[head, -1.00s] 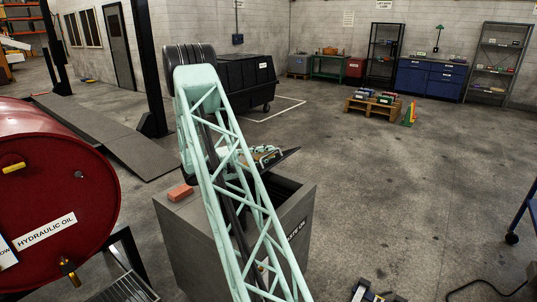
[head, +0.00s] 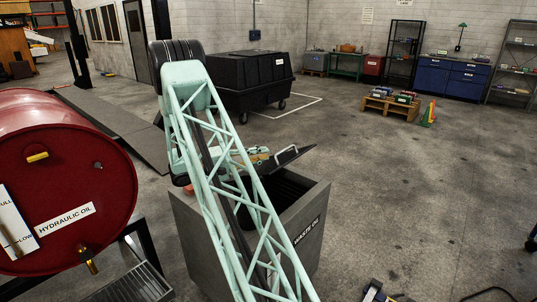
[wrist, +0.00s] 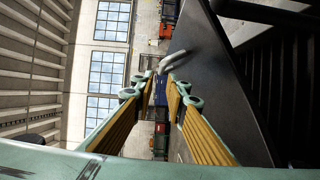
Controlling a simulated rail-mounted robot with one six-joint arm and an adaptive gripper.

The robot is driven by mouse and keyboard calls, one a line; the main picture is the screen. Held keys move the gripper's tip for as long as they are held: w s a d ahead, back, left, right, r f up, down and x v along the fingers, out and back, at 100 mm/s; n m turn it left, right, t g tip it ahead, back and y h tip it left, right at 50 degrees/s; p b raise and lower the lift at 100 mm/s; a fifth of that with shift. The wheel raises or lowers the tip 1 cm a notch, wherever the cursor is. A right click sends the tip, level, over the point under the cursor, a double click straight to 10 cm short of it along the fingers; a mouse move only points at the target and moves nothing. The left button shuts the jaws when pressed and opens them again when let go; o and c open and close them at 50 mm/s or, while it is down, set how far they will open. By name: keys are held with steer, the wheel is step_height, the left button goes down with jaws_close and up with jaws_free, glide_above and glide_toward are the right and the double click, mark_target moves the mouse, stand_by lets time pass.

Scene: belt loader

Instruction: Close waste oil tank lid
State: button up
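The grey waste oil tank (head: 307,235) stands in front of me with its top opening showing dark inside. Its dark lid (head: 292,161) is raised and tilted, with a pale metal handle (head: 285,154) on it. In the wrist view the lid (wrist: 225,90) fills the right side, and the bent handle (wrist: 178,57) is just ahead of the fingertips. My gripper (head: 256,156) is at the left of the lid, partly hidden behind my green lattice arm. In the wrist view my gripper (wrist: 160,88) is open, its orange-padded fingers apart with nothing seen between them; contact with the handle cannot be told.
A red hydraulic oil drum (head: 85,190) lies on a stand at the left, close to the tank. A black wheeled bin (head: 245,80) stands behind. A pallet (head: 388,107) with items is farther back. The floor right of the tank is mostly clear.

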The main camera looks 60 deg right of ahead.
steer(key=shift+w+a, duration=0.3)
steer(key=shift+a, duration=0.2)
